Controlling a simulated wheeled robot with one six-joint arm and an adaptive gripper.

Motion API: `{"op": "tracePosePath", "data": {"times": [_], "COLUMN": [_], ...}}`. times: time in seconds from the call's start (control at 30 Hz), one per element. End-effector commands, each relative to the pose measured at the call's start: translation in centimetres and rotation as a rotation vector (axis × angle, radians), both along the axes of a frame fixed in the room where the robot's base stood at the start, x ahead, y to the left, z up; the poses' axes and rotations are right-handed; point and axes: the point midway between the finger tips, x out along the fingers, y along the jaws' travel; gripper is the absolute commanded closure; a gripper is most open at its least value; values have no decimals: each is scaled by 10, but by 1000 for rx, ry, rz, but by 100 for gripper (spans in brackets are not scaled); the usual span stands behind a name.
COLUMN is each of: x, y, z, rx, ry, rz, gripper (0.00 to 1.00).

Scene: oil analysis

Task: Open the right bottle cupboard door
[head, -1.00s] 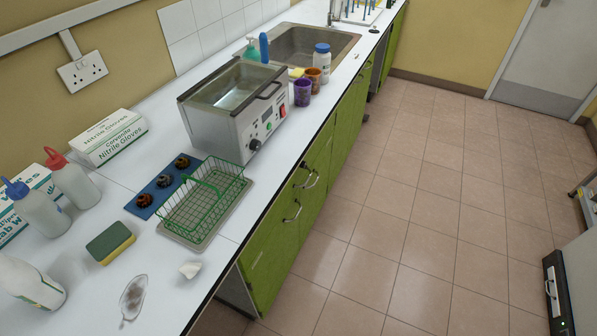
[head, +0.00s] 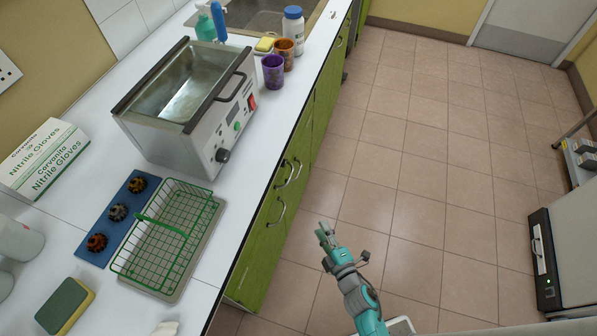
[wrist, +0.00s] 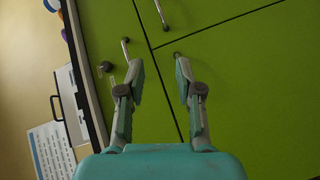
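Green cupboard fronts (head: 259,250) run below the white worktop, with curved metal handles (head: 277,212) on them. They fill most of the wrist view (wrist: 240,80), turned on their side, with dark seams between the panels. One handle (wrist: 163,14) shows at the top there, and another (wrist: 125,48) lies just left of my gripper's left finger. A small dark knob (wrist: 105,67) sits beside it. My gripper (head: 325,230) is in front of the cupboard fronts. In the wrist view its fingers (wrist: 160,72) are apart and empty. The right finger partly hides a small dark fitting. The doors look shut.
A water bath (head: 185,110), green wire basket (head: 165,240), sponge (head: 65,305) and glove box (head: 45,160) stand on the worktop. The tiled floor (head: 410,170) is clear. A dark-fronted unit (head: 540,260) stands at the right.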

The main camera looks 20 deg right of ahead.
Motion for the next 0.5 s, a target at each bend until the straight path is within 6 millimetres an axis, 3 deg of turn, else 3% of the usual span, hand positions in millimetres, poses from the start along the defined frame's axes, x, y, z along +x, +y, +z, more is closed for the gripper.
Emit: {"op": "tracePosePath", "data": {"times": [0.03,0.2,0.33,0.5], "x": [26,90,124,144], "y": [-3,-9,-14,-16], "z": [-4,-16,-19,-21], "rx": [-64,-265,-372,-439], "ry": [-12,-34,-43,-48], "rz": [14,64,90,107], "gripper": [65,65,65,65]}}
